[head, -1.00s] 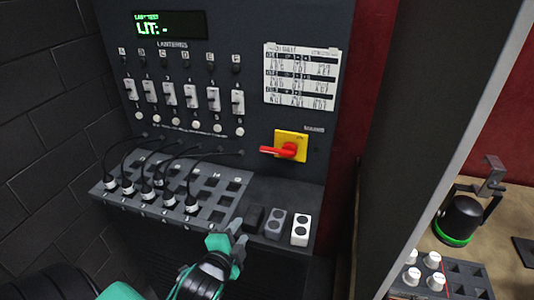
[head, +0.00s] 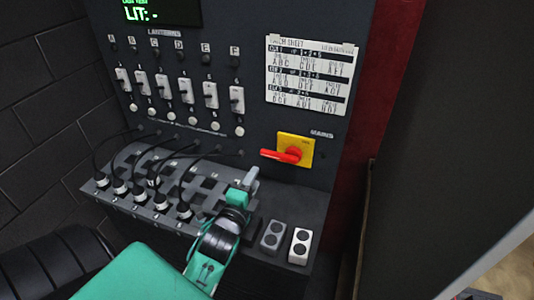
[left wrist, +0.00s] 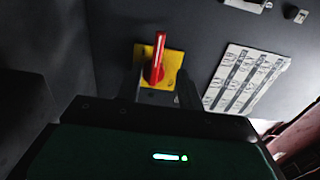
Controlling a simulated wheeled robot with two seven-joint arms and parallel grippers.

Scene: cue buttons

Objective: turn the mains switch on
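The mains switch is a yellow plate (head: 305,143) with a red handle (head: 281,155) on the dark panel, under the "MAINS" label. In the head view the handle points left, about level. My left gripper (head: 247,181) is below and left of the switch, in front of the panel and apart from the handle. In the left wrist view the red handle (left wrist: 157,60) and yellow plate (left wrist: 173,66) show ahead, between and beyond the fingers of my left gripper (left wrist: 160,88). These fingers are apart with nothing between them. My right gripper is not in view.
A sloping ledge with black plugs and cables (head: 160,200) lies left of my gripper. Grey and white two-hole blocks (head: 300,246) sit at right. Lantern switches (head: 211,95), a paper chart (head: 310,75) and a display reading "LIT: -" (head: 160,12) are above. A dark partition stands right.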

